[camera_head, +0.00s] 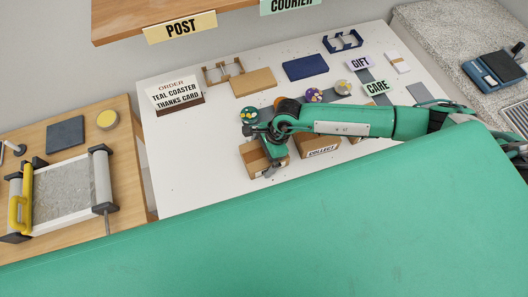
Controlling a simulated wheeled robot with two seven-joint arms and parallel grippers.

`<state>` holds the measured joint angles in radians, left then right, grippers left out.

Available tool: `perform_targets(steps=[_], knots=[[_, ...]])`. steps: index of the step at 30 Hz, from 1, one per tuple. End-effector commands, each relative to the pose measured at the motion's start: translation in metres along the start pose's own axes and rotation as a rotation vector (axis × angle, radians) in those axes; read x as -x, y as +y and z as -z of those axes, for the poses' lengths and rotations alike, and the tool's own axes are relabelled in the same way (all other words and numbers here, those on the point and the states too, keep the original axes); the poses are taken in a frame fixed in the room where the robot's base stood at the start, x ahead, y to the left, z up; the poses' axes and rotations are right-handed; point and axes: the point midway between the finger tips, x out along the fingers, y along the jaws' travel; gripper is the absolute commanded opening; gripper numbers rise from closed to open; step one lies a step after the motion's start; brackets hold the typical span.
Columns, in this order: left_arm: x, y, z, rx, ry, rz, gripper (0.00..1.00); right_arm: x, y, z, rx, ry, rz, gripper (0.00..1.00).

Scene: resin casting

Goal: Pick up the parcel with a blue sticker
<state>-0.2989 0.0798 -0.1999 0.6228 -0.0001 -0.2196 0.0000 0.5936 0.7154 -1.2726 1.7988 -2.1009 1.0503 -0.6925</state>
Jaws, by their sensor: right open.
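Two brown cardboard parcels stand on the white table (190,180). The left parcel (251,158) is partly covered by my right gripper (270,163). The right parcel (306,149) stands beside it, partly behind my arm, with a white COLLECT label (322,151) on its front. I cannot make out a blue sticker on either parcel. My right gripper is open and points down over the left parcel; I cannot tell whether it touches it. My left gripper is not in view.
Behind the parcels lie a teal coaster (249,115), a tan box (253,82), a dark blue box (306,67), GIFT (359,62) and CARE (377,86) cards. An ORDER sign (175,95) stands left. A shelf (190,12) overhangs the back. Clear tabletop lies left of the parcels.

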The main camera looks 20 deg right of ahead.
Motion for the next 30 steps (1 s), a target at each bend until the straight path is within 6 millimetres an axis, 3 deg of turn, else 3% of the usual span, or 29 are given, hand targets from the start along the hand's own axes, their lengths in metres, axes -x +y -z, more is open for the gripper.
perform_targets(steps=[5,26,30], knots=[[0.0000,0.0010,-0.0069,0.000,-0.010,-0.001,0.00,-0.0019,0.0000,0.0001,0.000,0.000,0.000,1.00],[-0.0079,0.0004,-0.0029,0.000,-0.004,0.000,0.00,-0.0059,-0.0003,0.0019,0.000,-0.001,0.001,1.00],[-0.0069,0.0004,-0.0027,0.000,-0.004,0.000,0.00,-0.0051,-0.0002,0.0016,0.000,-0.001,0.001,0.74]])
